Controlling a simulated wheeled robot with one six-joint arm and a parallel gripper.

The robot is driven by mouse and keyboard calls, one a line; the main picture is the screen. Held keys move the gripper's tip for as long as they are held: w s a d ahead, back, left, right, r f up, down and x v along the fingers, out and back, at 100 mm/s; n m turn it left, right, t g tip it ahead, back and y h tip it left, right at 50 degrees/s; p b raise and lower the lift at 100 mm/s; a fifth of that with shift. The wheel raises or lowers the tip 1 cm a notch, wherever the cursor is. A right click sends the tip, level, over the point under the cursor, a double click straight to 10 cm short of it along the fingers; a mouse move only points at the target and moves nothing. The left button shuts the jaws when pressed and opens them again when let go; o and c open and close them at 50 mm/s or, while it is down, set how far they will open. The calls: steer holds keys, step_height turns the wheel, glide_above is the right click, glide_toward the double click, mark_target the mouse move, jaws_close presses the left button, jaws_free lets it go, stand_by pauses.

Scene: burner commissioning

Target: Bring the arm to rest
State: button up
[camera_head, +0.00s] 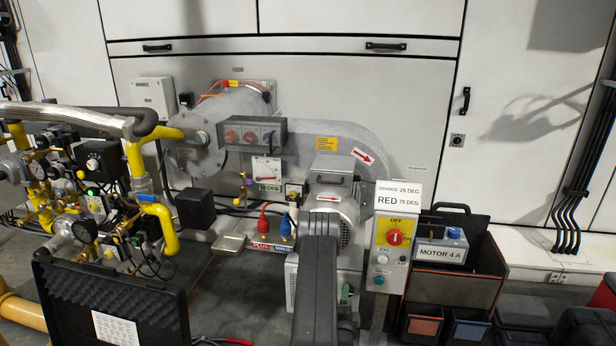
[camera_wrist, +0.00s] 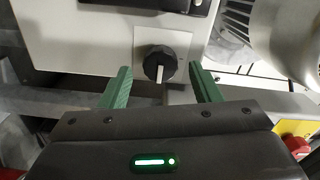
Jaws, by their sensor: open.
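My gripper (camera_wrist: 160,76) is open in the wrist view, its two green fingers spread and empty. A black rotary knob (camera_wrist: 160,62) with a white pointer facing down sits on a white plate on a light grey box (camera_wrist: 85,40). In the picture the knob lies between the fingertips, with a gap on each side; I cannot tell how far beyond them it is. In the head view my dark arm (camera_head: 318,265) reaches forward from the bottom middle, in front of the grey motor (camera_head: 338,205). It hides most of my gripper there.
A control post with a red knob on yellow (camera_head: 395,238) stands just right of my arm. Left are yellow gas pipes (camera_head: 165,225) with gauges and an open black foam-lined case (camera_head: 110,300). Right are a "MOTOR 4 A" box (camera_head: 441,253) and small bins (camera_head: 467,328).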

steer(key=shift+w+d+r+n, duration=0.1)
steer(key=shift+w+n, duration=0.3)
steer(key=shift+n, duration=2.65)
steer(key=shift+w+f+n, duration=0.1)
steer(key=shift+w+n, duration=0.25)
steer(key=shift+n, duration=2.65)
steer(key=shift+w+d+r+n, duration=0.1)
steer(key=shift+w+n, duration=0.3)
steer(key=shift+n, duration=2.65)
